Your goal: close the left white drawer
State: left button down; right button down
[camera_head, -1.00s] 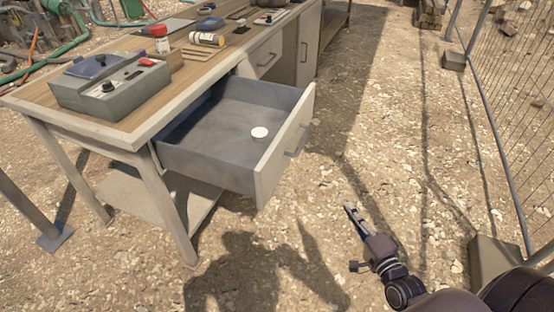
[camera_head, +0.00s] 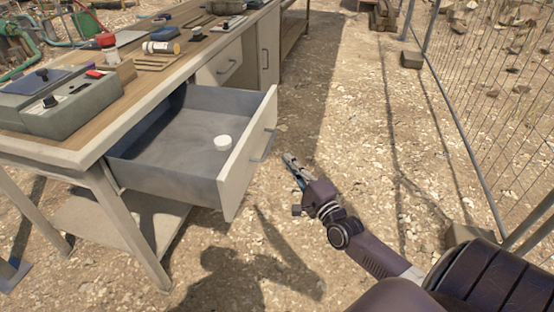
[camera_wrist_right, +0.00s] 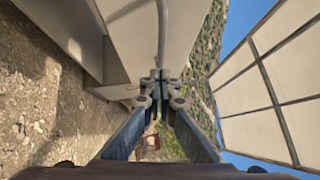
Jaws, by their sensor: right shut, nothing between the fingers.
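The left white drawer (camera_head: 236,172) stands pulled out from the workbench, with a small round white object (camera_head: 222,143) inside. Its grey bar handle (camera_head: 264,146) is on the white front panel. My right gripper (camera_head: 289,160) is shut and empty, just to the right of the drawer front. In the right wrist view, the shut fingertips (camera_wrist_right: 160,82) point along a pale panel with a grey bar above them. I cannot tell whether they touch it. My left gripper is not in view.
The wooden workbench (camera_head: 128,108) carries a grey-green control box (camera_head: 60,105), a jar (camera_head: 161,48) and other tools. A closed drawer (camera_head: 219,66) is farther along. A wire fence (camera_head: 490,110) runs along the right.

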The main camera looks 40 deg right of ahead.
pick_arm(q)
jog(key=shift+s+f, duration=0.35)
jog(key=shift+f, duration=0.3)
pick_arm(e)
jog(key=w+a, duration=0.2)
jog(key=shift+w+a+r, duration=0.25)
jog(key=shift+w+r, duration=0.05)
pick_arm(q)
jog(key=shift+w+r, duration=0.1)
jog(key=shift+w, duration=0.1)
